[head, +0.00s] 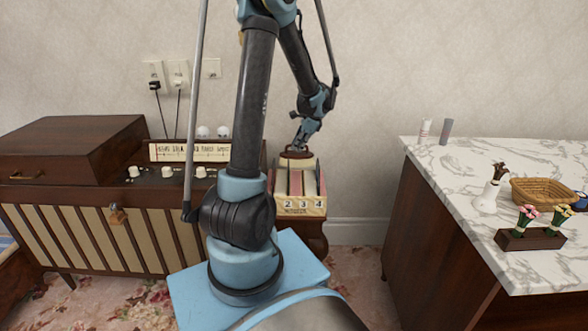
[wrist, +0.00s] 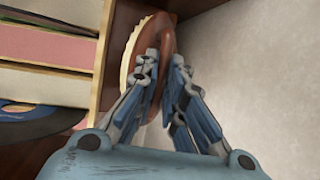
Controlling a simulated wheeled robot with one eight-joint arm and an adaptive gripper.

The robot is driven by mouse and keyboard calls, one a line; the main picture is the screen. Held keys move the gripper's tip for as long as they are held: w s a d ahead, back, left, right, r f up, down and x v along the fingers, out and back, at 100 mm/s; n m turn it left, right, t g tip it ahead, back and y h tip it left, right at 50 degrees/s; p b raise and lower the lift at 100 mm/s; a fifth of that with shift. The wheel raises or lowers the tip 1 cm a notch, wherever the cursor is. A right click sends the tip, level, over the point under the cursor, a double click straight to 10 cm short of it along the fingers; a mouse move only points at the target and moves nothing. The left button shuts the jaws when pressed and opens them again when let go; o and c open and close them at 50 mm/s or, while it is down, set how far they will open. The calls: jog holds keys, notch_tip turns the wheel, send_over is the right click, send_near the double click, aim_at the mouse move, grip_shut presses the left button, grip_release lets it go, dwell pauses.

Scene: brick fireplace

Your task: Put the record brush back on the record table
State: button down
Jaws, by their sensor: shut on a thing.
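The record brush (wrist: 134,62) is a brown oval with cream bristles along one edge. My gripper (wrist: 164,68) is shut on it in the wrist view. In the head view my gripper (head: 300,140) is at the back of the record box, and the brush (head: 296,154) shows as a small brown shape below the fingers. I cannot tell whether the brush touches the box or what lies under it. The dark wooden record table (head: 313,229) stands under the box, mostly hidden by it and by my arm.
The numbered record box (head: 299,206) fills much of the table top; records show beside the brush in the wrist view (wrist: 50,45). A wooden radio cabinet (head: 85,235) stands left. A marble-topped counter (head: 470,180) with vases and a basket stands right. The wall is close behind.

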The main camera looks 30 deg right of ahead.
aim_at(297, 153)
notch_tip(297, 153, down, 4)
jog(key=shift+w+a+r, duration=0.1)
jog(key=shift+r, duration=0.1)
jog(key=shift+f, duration=2.05)
jog(key=c, duration=1.7)
grip_release()
